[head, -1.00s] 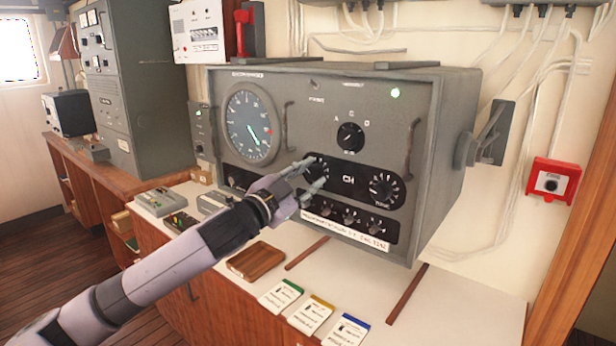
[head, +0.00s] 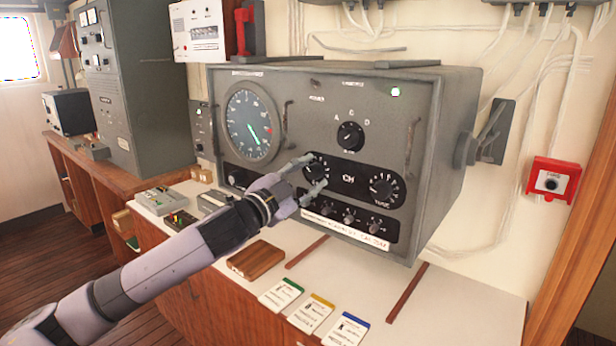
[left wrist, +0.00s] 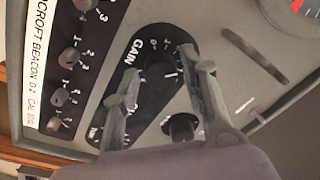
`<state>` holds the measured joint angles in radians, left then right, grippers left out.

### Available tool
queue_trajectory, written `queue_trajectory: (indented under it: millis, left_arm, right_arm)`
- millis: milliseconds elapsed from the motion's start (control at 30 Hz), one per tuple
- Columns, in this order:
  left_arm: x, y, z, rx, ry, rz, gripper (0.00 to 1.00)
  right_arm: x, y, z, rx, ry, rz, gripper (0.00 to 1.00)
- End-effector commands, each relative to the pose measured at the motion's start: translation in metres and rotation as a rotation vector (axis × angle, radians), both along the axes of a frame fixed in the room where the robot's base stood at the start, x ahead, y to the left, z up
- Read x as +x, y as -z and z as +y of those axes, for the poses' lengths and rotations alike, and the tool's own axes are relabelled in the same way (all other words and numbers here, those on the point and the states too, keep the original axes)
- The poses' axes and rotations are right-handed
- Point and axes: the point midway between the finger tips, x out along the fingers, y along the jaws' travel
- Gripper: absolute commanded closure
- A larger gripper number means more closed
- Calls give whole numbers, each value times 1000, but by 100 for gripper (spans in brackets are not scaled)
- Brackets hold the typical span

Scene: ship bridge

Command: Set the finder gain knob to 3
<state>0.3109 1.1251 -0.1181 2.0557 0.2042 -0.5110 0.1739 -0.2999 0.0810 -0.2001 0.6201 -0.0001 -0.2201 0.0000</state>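The grey finder unit (head: 400,95) stands on the white counter, with a round green-needle dial on its left. The black gain knob (head: 316,168) is on its lower front panel, left of the CH label. It also shows in the left wrist view (left wrist: 160,72) beside the GAIN lettering. My left gripper (head: 317,172) is at this knob, its fingers spread apart on opposite sides of it; they also show in the left wrist view (left wrist: 157,78). A gap seems to show between fingers and knob. The knob's exact setting is too small to read. My right gripper is not in view.
A tune knob (head: 385,187), a selector knob (head: 350,135) and small lower knobs (head: 348,217) are close by. A metal handle (head: 287,125) stands out left of the gain knob. Cards (head: 311,313) and a brown block (head: 257,260) lie on the counter below.

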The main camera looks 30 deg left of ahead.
Motion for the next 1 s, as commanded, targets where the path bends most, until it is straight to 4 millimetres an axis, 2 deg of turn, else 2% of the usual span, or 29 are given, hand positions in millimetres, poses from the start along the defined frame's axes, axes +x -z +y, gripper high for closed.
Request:
queue_trajectory:
  millis: [100, 533, 1000]
  left_arm:
    - [0, 0, 0, -1, 0, 0, 51]
    - [-5, 1, 1, 0, -1, 1, 51]
    - [-50, 8, 4, -3, 1, 4, 51]
  right_arm:
    - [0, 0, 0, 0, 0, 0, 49]
    - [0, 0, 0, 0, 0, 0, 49]
    - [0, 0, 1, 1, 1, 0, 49]
